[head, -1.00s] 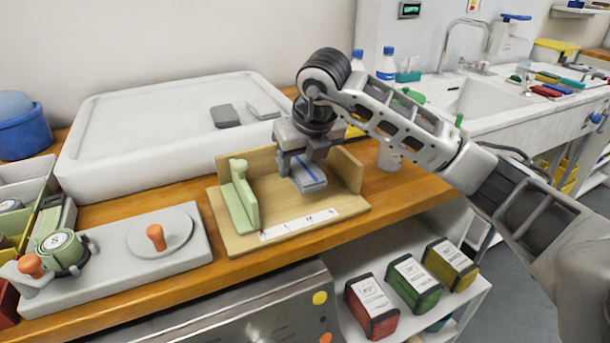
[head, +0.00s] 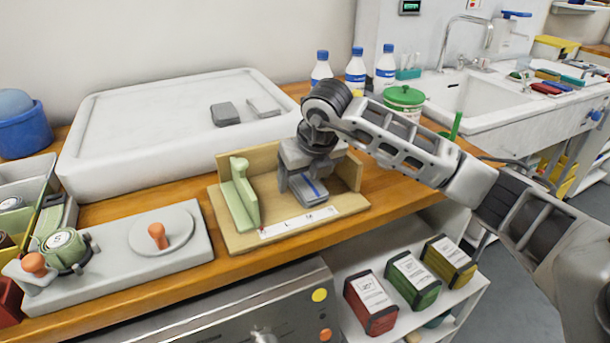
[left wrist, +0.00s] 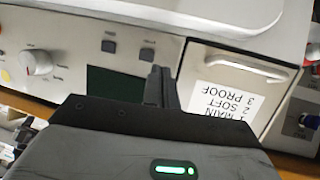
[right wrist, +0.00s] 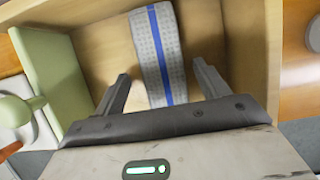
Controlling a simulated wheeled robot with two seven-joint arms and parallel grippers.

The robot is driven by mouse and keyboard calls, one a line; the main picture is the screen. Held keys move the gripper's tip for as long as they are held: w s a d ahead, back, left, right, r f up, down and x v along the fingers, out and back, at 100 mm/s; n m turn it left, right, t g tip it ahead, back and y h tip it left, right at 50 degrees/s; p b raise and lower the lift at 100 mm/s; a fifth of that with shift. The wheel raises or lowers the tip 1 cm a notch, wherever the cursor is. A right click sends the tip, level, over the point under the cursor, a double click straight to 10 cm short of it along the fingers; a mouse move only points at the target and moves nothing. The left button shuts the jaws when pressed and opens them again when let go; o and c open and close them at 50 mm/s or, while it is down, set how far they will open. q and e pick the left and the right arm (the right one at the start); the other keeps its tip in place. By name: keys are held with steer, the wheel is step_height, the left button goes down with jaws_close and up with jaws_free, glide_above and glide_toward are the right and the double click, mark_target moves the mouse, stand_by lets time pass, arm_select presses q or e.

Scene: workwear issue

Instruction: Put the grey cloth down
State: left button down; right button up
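A folded grey cloth with a blue stripe (head: 310,192) lies on the base of the wooden folding fixture (head: 240,240). The cloth also fills the middle of the right wrist view (right wrist: 158,52). My right gripper (head: 301,188) is right above and around it, pointing down. In the right wrist view the fingers (right wrist: 160,92) are spread, with a gap on each side of the cloth. My left gripper (left wrist: 157,88) shows only in the left wrist view, its fingers together and empty in front of a machine panel.
A pale green upright block (head: 243,200) stands left in the fixture, with wooden walls behind and right. A white tray (head: 85,160) with two grey pieces is behind. Bottles (head: 355,70) and a green-lidded tub (head: 403,98) stand behind my right arm.

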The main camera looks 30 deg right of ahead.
steer(key=v, duration=1.2)
stand_by(0.3)
